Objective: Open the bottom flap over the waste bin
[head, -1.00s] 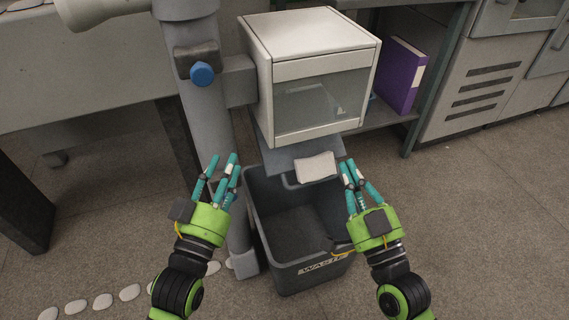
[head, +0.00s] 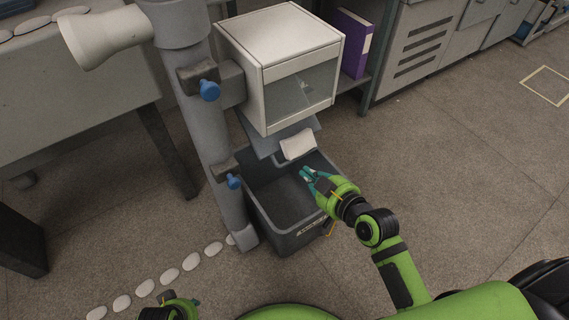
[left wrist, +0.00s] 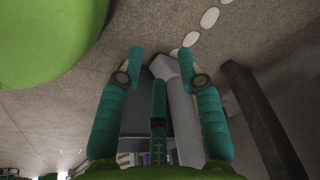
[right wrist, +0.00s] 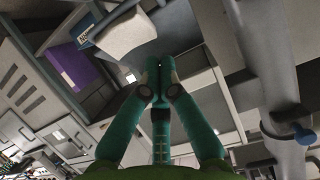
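A white box (head: 283,45) with a clear front window is mounted on a grey column over the waste bin (head: 285,240). Below the box a blue-grey flap (head: 262,142) slopes down, with a white tab (head: 298,144) at its front; the tab also shows in the right wrist view (right wrist: 122,34). My right gripper (head: 306,172) is over the bin's right side, a little below and right of the tab, apart from it. In the right wrist view its fingertips (right wrist: 160,62) meet with nothing visible between them. My left gripper (left wrist: 165,65) is open and empty, low at the head view's bottom edge.
The grey column (head: 215,150) with blue knobs (head: 209,91) stands left of the box and bin. A shelf with a purple binder (head: 352,42) is behind. White stones (head: 170,276) lie on the floor at left. The floor at right is clear.

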